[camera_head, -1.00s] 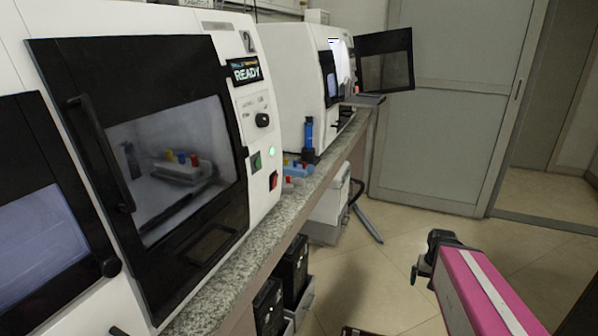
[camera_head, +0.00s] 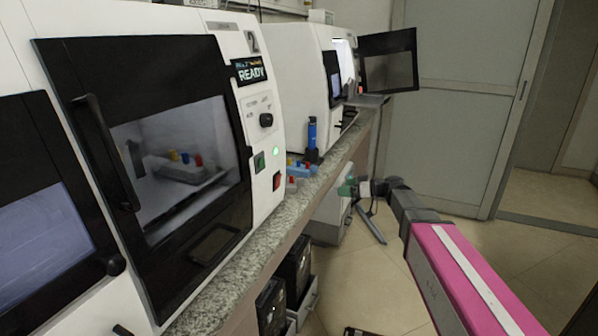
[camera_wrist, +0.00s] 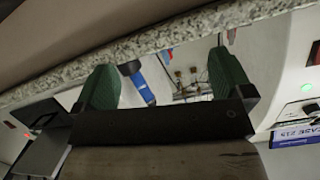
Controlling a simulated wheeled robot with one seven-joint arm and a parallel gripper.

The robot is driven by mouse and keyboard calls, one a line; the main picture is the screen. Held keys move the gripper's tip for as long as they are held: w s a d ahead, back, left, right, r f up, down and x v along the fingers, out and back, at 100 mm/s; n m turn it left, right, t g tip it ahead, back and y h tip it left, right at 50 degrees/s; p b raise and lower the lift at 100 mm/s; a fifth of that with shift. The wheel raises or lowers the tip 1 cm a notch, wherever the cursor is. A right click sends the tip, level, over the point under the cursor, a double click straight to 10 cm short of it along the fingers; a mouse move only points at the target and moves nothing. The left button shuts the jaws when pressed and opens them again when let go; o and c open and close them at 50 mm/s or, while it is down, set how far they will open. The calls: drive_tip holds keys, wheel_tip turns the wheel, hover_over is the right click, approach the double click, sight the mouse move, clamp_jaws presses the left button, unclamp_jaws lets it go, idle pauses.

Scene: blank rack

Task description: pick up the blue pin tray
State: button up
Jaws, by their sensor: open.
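The blue pin tray (camera_head: 302,172) sits on the granite counter just right of machine 2 in the head view, small and partly hidden by the machine's edge, with coloured pins on it. My gripper (camera_head: 349,187) is off the counter's front edge, to the right of the tray and apart from it. In the wrist view my gripper (camera_wrist: 165,78) is open, its two green fingers spread and nothing held between them. I cannot make out the blue tray clearly in the wrist view.
A blue cylinder (camera_head: 312,133) stands upright behind the tray; it also shows in the wrist view (camera_wrist: 142,86). The counter edge (camera_wrist: 180,35) crosses the wrist view. Machine 2 (camera_head: 262,120) stands left of the tray. An open machine door (camera_head: 389,62) juts out at the back.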

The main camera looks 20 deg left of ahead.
sight(313, 166)
drive_tip(key=w+a+r+y, duration=0.1)
drive_tip(key=a, duration=0.4)
drive_tip(key=w+a+r+n, duration=0.1)
drive_tip(key=a+r, duration=0.1)
drive_tip(key=a, duration=0.3)
drive_tip(key=w+a+r+n+y, duration=0.1)
drive_tip(key=a+r, duration=0.1)
drive_tip(key=a, duration=0.2)
drive_tip(key=shift+w+a+r+y, duration=0.1)
drive_tip(key=shift+a+r+y, duration=0.1)
drive_tip(key=shift+a+y, duration=0.15)
drive_tip(key=c, duration=1.1)
drive_tip(key=shift+o, duration=0.2)
drive_tip(key=shift+r, duration=0.1)
